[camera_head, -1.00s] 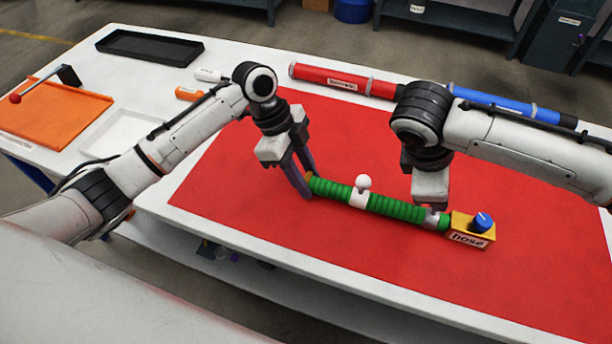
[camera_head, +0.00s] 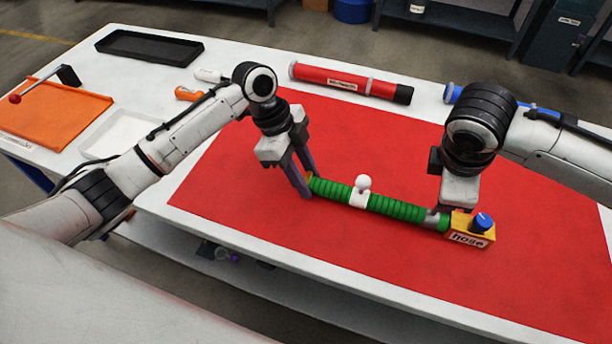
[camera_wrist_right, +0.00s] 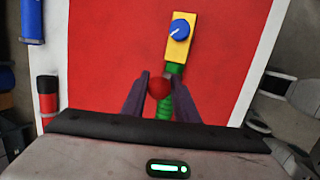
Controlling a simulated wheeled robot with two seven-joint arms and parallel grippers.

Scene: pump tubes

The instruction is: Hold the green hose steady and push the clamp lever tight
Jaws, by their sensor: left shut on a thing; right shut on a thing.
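The green ribbed hose (camera_head: 398,209) lies on the red mat, with a white ball-topped fitting (camera_head: 360,194) near its middle. Its right end meets a yellow block labelled "hose" with a blue knob (camera_head: 482,222). A grey band (camera_head: 432,219) rings the hose beside the block. My left gripper (camera_head: 305,187) is shut on the hose's left end. My right gripper (camera_wrist_right: 159,87) is shut on a red ball (camera_wrist_right: 158,87), apparently the clamp lever's knob, above the hose. In the head view my right wrist hides that ball and the lever.
A red tube (camera_head: 345,82) lies at the mat's back edge, with a blue tube (camera_head: 452,93) right of it, partly behind my right arm. An orange board (camera_head: 62,115) with a red-knobbed lever and a black tray (camera_head: 150,47) are at left. The mat's front right is clear.

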